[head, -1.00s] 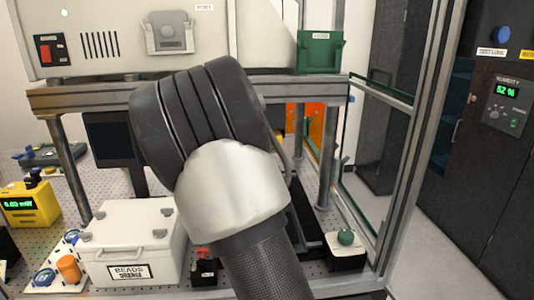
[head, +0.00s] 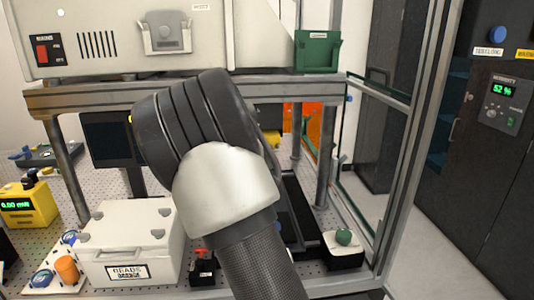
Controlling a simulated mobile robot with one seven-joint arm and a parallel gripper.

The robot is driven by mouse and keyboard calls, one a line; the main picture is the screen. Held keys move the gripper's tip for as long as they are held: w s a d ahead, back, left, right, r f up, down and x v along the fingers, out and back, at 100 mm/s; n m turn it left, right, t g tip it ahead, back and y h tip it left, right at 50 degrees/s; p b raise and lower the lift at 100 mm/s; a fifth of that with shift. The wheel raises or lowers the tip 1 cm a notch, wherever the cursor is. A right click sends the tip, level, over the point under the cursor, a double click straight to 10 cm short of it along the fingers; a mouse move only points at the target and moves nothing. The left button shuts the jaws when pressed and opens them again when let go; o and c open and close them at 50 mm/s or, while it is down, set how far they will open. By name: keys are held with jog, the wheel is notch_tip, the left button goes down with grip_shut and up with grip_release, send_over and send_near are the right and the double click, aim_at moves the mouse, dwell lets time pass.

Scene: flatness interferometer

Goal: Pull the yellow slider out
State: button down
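A small yellow part (head: 271,138) shows just right of my arm, under the frame's top beam. It may be the yellow slider, but my arm covers much of it and I cannot tell for sure. My arm fills the middle of the head view, and my gripper is hidden behind it. I cannot see whether the gripper touches anything. A black rail-like base (head: 304,222) runs along the bench right of my arm.
A metal frame beam (head: 90,98) crosses above the bench. A white case (head: 128,222) labelled BEADS, a yellow meter (head: 28,206) and a red-knobbed box (head: 202,268) stand left. A green-knobbed black box (head: 344,250) stands right, near a metal post (head: 414,150).

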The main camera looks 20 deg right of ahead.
jog(key=s+a+b, duration=0.3)
jog(key=s, duration=0.8)
jog(key=shift+s+a, duration=0.2)
jog(key=shift+s, duration=0.15)
jog(key=c, duration=1.8)
grip_release()
jog(key=shift+c, duration=0.2)
